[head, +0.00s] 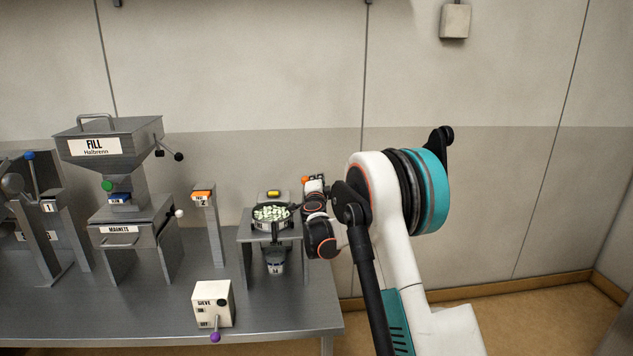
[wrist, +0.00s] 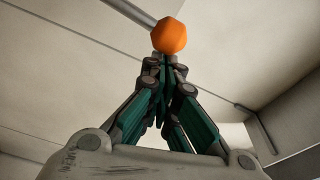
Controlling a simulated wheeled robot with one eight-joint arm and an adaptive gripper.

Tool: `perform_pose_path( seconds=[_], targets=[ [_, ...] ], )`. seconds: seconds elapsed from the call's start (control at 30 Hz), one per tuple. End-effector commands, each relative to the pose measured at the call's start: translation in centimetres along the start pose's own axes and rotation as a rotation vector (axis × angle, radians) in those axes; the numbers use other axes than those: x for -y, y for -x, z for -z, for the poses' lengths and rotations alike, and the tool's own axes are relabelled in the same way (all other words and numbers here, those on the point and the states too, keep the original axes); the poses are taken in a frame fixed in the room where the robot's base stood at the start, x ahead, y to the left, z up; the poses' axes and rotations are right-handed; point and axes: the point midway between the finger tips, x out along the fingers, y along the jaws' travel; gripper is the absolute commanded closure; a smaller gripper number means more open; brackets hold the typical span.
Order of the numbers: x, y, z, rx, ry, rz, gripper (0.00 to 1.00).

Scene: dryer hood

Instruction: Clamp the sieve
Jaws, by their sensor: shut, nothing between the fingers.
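The sieve (head: 271,226) is a round dark-rimmed pan on a small grey stand, with pale green pieces in it. A cup (head: 275,262) stands under it. An orange ball knob (wrist: 170,35) on a grey rod shows in the wrist view, right at the tips of my gripper (wrist: 165,60). The same orange knob (head: 306,179) shows small in the head view at the sieve's upper right. My gripper is shut and empty, its fingertips close below the knob. I cannot tell whether they touch it. In the head view my wrist hides the stand's right side.
A white sieve switch box (head: 213,304) with a purple-tipped lever stands at the bench front. A fill hopper (head: 110,145) with a magnets drawer (head: 120,240) is to the left. A post (head: 207,225) with an orange top stands between. Bare bench (head: 130,310) lies in front.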

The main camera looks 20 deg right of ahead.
Motion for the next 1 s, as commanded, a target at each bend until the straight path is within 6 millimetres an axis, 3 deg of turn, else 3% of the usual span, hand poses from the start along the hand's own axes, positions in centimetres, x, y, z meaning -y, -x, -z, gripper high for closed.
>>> perform_pose_path(
  seconds=[0.2,0.4,0.6,0.8,1.0],
  targets=[
    [-0.1,-0.9,3.1,0.000,0.001,0.000,1.00],
    [0.2,4.0,2.8,0.004,0.000,0.001,1.00],
    [0.2,7.4,2.8,0.004,0.000,0.001,1.00],
    [0.1,9.0,2.9,0.002,0.000,0.001,1.00],
    [0.0,9.2,2.8,0.002,0.000,0.001,1.00]
  ],
)
